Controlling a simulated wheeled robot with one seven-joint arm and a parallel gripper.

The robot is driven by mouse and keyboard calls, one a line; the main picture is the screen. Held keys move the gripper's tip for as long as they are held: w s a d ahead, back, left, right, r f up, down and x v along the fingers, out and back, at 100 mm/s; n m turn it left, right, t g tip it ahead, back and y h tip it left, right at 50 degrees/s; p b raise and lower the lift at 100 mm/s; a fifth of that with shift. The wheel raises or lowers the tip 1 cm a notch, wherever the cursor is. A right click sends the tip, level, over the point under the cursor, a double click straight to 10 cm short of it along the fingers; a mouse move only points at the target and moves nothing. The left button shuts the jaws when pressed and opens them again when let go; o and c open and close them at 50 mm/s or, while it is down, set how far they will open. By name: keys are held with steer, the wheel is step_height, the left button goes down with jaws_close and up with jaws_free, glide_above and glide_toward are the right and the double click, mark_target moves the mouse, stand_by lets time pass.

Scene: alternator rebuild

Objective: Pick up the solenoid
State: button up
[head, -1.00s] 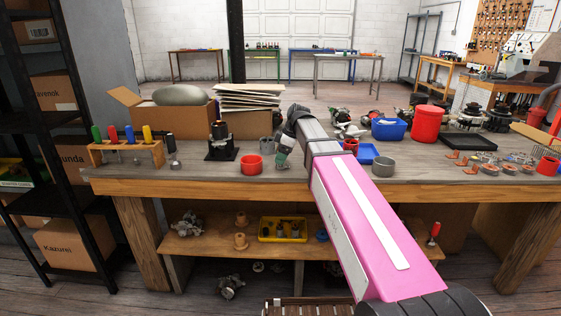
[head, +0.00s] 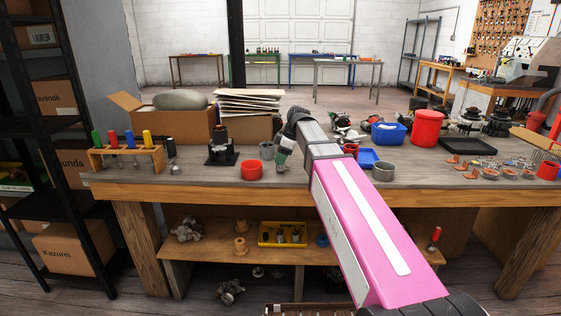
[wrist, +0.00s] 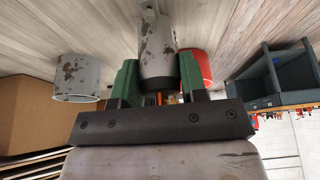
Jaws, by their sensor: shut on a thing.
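My gripper (head: 282,157) is over the back middle of the workbench, pointing down, with its green fingers partly showing. In the wrist view my gripper (wrist: 157,74) has its two green fingers shut on the solenoid (wrist: 158,48), a grey, rust-speckled cylinder with a narrower pale end. The solenoid's lower part is between the fingers and partly hidden by them. In the head view the solenoid is too small and covered to make out clearly. I cannot tell whether it touches the bench.
A red cup (head: 251,169) stands left of my gripper, and a grey cup (head: 267,150) is close behind it. A black fixture (head: 221,152), a screwdriver rack (head: 125,160) and a cardboard box (head: 175,124) are further left. A grey cup (head: 382,171) and blue bin (head: 388,134) are right.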

step_height(320, 180, up, 3)
steer(key=shift+f, duration=0.15)
steer(key=s+a+r, duration=0.6)
steer(key=a+r, duration=0.1)
steer(key=a, duration=0.2)
steer(key=shift+s+a, duration=0.25)
steer(key=shift+a, duration=0.1)
